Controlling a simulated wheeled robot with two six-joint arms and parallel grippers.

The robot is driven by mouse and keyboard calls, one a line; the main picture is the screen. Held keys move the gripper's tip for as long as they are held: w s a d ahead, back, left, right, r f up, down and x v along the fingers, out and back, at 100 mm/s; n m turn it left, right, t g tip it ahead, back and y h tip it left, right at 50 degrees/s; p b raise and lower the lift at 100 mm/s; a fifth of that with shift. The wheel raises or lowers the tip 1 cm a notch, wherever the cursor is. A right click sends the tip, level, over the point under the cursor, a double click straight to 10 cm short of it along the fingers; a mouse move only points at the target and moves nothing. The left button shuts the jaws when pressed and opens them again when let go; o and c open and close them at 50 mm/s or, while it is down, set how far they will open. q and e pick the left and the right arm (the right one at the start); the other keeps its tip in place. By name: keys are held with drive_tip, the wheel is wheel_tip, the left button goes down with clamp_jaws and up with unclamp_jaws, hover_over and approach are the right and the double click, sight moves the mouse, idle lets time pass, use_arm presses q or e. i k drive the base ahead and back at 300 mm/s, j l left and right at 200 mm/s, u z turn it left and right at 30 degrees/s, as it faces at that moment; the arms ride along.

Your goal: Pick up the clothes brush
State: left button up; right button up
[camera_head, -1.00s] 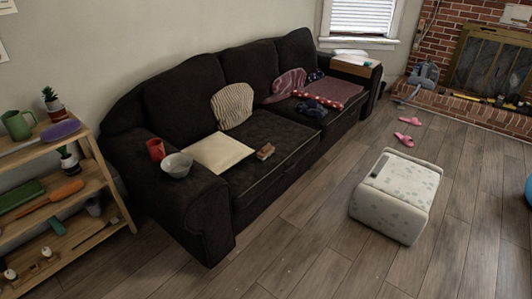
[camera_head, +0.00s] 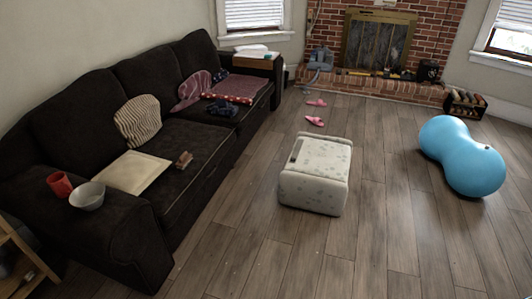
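A small brown item that looks like the clothes brush (camera_head: 184,159) lies on the dark sofa's (camera_head: 205,142) seat near its front edge. It is right of a flat cream cushion (camera_head: 133,172). It is too small to make out bristles. Neither of my grippers is in view.
A red cup (camera_head: 60,184) and a grey bowl (camera_head: 87,196) stand on the near sofa arm. A pale ottoman (camera_head: 317,177) stands on the floor before the sofa. A blue peanut ball (camera_head: 461,157) lies at right. Wood floor between sofa and ottoman is clear.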

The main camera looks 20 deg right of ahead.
sight(185, 157)
drive_tip(key=i+l, duration=0.15)
drive_tip(key=i, duration=0.2)
drive_tip(key=i+l, duration=0.15)
drive_tip(key=i, duration=0.25)
drive_tip(key=i+l, duration=0.15)
drive_tip(key=i, duration=0.2)
